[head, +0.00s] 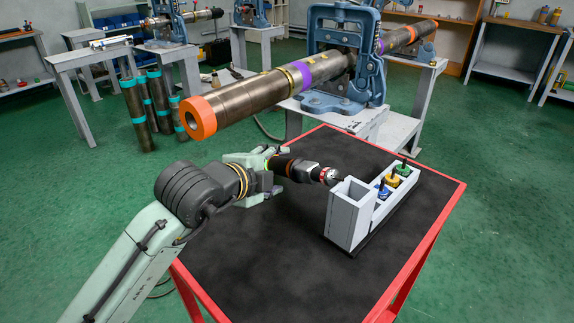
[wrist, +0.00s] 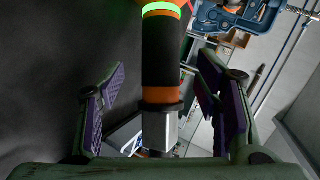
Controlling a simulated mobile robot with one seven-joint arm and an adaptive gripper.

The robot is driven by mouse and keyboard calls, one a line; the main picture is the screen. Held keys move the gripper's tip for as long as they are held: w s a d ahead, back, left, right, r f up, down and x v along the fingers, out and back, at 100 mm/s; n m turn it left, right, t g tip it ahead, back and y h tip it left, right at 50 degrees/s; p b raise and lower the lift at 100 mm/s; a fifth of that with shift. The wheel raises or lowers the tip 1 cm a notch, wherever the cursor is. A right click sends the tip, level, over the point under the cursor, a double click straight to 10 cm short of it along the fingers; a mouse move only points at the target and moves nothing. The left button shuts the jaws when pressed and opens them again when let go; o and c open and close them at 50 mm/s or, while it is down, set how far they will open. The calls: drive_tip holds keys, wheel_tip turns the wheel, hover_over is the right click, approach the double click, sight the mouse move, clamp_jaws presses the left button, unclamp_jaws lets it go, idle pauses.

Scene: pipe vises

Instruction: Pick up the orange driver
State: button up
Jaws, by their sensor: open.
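The orange driver (head: 300,169) is a thick black-handled tool with orange bands and a bright green ring. In the head view it lies at a slant above the black table top, its far end near the caddy; I cannot tell what bears it. In the wrist view the driver (wrist: 160,55) runs down the middle, with a silver collar at its lower end. My gripper (head: 268,172) is at the driver's left end. In the wrist view my gripper (wrist: 165,88) is open, its purple-padded fingers on either side of the driver, with gaps showing on both sides.
A grey caddy (head: 349,215) stands on the red-rimmed table (head: 270,265), holding blue (head: 383,190), yellow (head: 392,181) and green (head: 401,169) tools. A long pipe (head: 262,92) with an orange end, clamped in a blue vise (head: 335,45), overhangs the table's back. The front table top is clear.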

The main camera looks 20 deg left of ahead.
sight(281, 168)
drive_tip(key=p+x, duration=0.1)
drive_tip(key=x, duration=0.4)
drive_tip(key=shift+w, duration=0.2)
drive_tip(key=shift+c, duration=0.2)
clamp_jaws()
idle(0.4)
